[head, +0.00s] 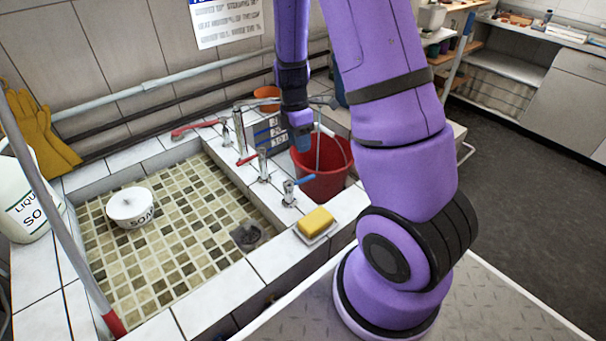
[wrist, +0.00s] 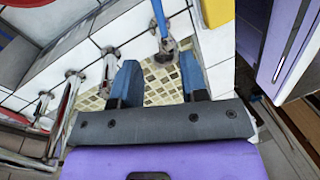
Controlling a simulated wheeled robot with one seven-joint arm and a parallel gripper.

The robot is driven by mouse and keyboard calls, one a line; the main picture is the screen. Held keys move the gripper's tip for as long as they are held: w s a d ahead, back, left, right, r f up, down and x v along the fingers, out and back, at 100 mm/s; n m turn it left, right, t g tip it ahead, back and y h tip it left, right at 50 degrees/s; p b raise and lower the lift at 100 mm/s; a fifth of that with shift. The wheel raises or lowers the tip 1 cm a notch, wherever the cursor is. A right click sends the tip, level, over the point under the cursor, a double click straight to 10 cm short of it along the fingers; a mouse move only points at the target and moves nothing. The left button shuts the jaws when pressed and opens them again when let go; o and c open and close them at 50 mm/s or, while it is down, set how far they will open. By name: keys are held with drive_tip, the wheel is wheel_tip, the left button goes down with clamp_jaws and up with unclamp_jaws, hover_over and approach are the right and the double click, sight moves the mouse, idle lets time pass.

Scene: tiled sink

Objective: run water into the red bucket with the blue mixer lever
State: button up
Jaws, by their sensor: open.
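The red bucket (head: 330,179) stands in a recess beside the tiled sink, partly behind my gripper and arm. Its inside is largely hidden, and I cannot tell whether it holds water. The blue mixer lever (head: 305,180) sits on a chrome valve at the near end of a row of taps; it also shows in the wrist view (wrist: 160,20), just beyond the fingertips. My gripper (head: 302,143) points down above the taps, by the bucket's left rim. In the wrist view my gripper (wrist: 160,78) has its two blue fingers apart, with nothing between them.
A yellow sponge (head: 317,221) lies on a dish close to the blue lever. Other taps, including a red lever (head: 246,160), stand along the ledge. A white soap bowl (head: 130,207) sits in the sink (head: 185,235). A soap jug (head: 25,205) stands at left.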

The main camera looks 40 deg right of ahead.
sight(300, 181)
drive_tip(key=shift+n, duration=0.4)
drive_tip(key=f, duration=0.3)
drive_tip(key=s+f, duration=0.1)
drive_tip(key=f, duration=0.3)
drive_tip(key=s+f, duration=0.1)
drive_tip(key=f, duration=0.2)
drive_tip(key=shift+a+f, duration=0.2)
drive_tip(key=shift+f, duration=0.1)
clamp_jaws()
